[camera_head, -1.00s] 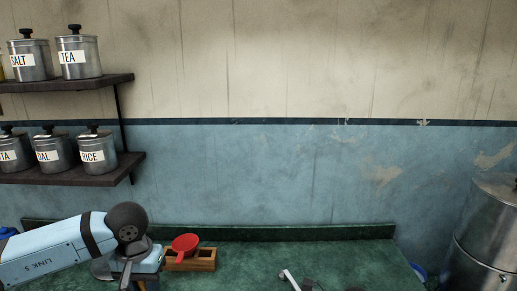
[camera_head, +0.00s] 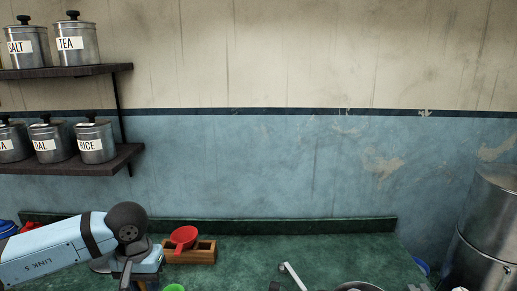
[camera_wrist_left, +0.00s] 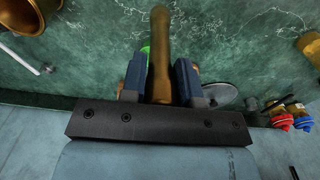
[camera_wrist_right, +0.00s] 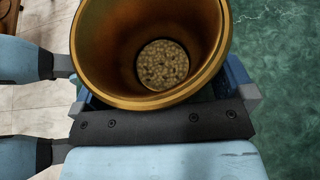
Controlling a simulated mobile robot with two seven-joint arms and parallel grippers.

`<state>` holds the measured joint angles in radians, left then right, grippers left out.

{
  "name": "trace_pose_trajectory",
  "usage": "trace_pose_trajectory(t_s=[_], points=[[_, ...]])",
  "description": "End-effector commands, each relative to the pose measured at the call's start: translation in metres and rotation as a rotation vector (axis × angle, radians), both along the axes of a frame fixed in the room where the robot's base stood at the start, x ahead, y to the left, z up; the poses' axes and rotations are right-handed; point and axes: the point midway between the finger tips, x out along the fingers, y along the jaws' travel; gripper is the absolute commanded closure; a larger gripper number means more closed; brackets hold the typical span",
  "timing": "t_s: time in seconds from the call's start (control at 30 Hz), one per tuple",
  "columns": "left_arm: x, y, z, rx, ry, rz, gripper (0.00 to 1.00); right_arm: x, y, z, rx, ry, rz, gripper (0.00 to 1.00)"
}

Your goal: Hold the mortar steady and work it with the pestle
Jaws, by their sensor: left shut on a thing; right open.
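My left gripper (camera_wrist_left: 161,75) is shut on a brass pestle (camera_wrist_left: 160,35), whose shaft runs between the two fingers in the left wrist view. The pestle's far end lies over the green counter. The brass mortar (camera_wrist_right: 105,45) fills the top of the right wrist view, with its mouth facing the camera and pale brown grains (camera_wrist_right: 162,65) at its bottom. My right gripper (camera_wrist_right: 165,95) is open, its fingers on either side of the mortar; the mortar hides parts of them. I cannot tell whether they touch it. The right gripper is out of the head view.
A red strainer (camera_head: 184,238) rests on a wooden box (camera_head: 204,254) at the back of the green counter (camera_head: 250,255). Shelves (camera_head: 75,164) with labelled tins are at the left. A large metal vessel (camera_head: 490,220) stands at the right. Small red-and-blue-capped items (camera_wrist_left: 285,118) appear in the left wrist view.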

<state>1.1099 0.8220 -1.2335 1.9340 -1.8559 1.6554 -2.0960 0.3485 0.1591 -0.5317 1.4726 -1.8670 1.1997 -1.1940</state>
Motion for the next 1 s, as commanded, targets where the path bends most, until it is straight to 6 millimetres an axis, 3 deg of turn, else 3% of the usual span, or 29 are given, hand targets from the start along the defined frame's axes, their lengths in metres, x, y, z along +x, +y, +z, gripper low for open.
trace_pose_trajectory(t_s=[0.07,0.17,0.2,0.9,0.93,1.0], points=[[0.0002,-0.0001,0.0006,0.000,-0.001,0.000,0.98,-0.0001,0.0002,0.0002,0.000,0.000,0.000,0.05],[0.0002,-0.0001,0.0006,0.000,-0.001,0.000,0.98,-0.0002,0.0002,0.0002,0.001,0.000,0.000,0.28],[0.0002,-0.0001,0.0006,0.000,-0.001,0.000,0.98,-0.0002,0.0002,0.0002,0.001,0.000,0.000,0.29],[0.0002,-0.0001,-0.0044,0.000,-0.001,0.000,0.98,-0.0006,0.0001,-0.0005,0.000,0.000,0.001,0.29],[0.0002,-0.0001,-0.0044,0.000,-0.001,0.000,0.98,-0.0006,0.0001,-0.0005,0.000,0.000,0.001,0.13],[0.0002,-0.0001,-0.0044,0.000,-0.001,0.000,0.98,-0.0006,0.0001,-0.0005,0.000,0.000,0.001,0.00]])
